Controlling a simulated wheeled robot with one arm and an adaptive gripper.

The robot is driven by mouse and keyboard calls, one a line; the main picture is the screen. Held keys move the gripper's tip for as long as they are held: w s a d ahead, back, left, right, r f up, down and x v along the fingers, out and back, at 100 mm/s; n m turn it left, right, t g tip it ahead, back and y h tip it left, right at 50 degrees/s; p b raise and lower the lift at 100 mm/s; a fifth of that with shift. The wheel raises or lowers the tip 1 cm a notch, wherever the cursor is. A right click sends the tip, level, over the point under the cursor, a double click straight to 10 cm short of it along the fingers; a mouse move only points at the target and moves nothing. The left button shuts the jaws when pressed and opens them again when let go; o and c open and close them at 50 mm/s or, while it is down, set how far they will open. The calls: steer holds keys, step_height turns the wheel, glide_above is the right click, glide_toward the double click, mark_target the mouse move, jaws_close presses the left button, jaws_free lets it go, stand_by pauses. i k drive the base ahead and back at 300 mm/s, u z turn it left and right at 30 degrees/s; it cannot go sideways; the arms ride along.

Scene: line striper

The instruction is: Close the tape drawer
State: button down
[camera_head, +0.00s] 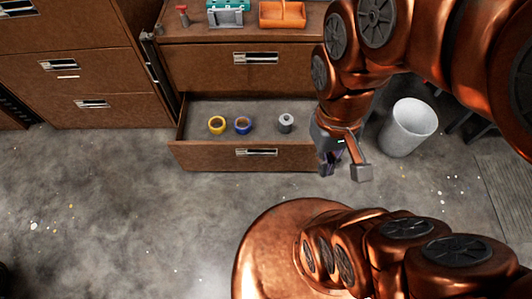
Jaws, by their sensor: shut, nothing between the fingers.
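The tape drawer (195,155) is the bottom drawer of the brown cabinet and is pulled out. It holds a yellow tape roll (217,125), a blue tape roll (242,125) and a grey roll (285,123). Its front carries a metal handle (256,153) near the middle. My gripper (328,170) is at the right end of the drawer front, pointing down, with its fingers shut and empty. I cannot tell whether it touches the drawer. My arm hides the drawer's right end.
The drawer above (215,68) is shut. An orange tool tray (283,14) and a teal-and-grey item (226,14) sit on the cabinet top. A white bin (408,128) stands right of my gripper. Another cabinet (75,85) stands at left. Concrete floor in front is clear.

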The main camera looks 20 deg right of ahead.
mark_target(195, 147)
steer(key=z, duration=0.55)
steer(key=k, duration=1.25)
steer(key=u, duration=0.25)
steer(key=i, duration=0.7)
steer(key=u, duration=0.75)
steer(key=i, duration=0.75)
steer(key=z, duration=0.2)
